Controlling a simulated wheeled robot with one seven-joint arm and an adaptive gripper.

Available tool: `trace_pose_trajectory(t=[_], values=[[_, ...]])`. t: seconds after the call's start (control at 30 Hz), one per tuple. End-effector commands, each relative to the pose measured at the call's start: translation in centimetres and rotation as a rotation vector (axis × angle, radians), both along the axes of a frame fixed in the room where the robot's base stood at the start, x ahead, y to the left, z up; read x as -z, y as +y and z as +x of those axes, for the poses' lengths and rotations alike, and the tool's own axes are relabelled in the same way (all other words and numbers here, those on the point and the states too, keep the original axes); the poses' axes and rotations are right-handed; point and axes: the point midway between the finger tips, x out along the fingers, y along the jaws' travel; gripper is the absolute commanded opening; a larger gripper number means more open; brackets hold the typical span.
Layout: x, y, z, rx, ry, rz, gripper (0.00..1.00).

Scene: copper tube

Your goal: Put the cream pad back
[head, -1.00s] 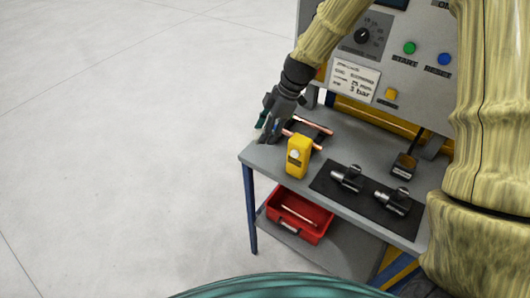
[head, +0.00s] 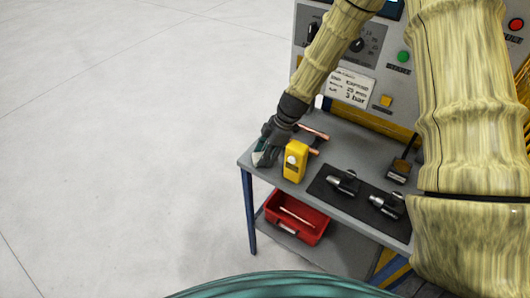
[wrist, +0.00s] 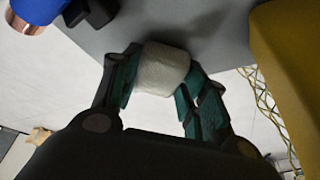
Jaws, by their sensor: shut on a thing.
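The cream pad (wrist: 163,68) shows in the wrist view as a pale, rounded block between my two green-lined fingers. My gripper (head: 263,158) is shut on it. In the head view, my gripper points down at the left corner of the grey bench (head: 262,176), left of the yellow box. The pad is hidden there by my fingers. I cannot tell whether the pad touches the bench top.
A yellow box (head: 295,162) stands close right of my gripper, with copper tubes (head: 313,132) behind it. A black mat (head: 322,188) with metal fittings (head: 344,182) lies to the right. A red bin (head: 297,219) sits on the lower shelf. A control panel (head: 345,65) rises behind.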

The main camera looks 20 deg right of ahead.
Motion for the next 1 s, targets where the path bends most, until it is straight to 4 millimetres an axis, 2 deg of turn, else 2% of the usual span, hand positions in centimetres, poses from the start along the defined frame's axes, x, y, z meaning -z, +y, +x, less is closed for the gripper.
trace_pose_trajectory(t=[0.4,0.43,0.5,0.53,1.0], values=[[0.46,-0.02,0.02,0.001,-0.001,0.0,0.22],[0.32,-0.01,0.03,0.001,-0.001,0.0,0.49],[0.3,-0.01,0.02,0.001,-0.001,0.0,0.62],[0.3,-0.01,0.02,0.001,-0.001,0.0,0.65],[-0.21,-0.13,0.05,0.0,-0.001,0.0,0.65]])
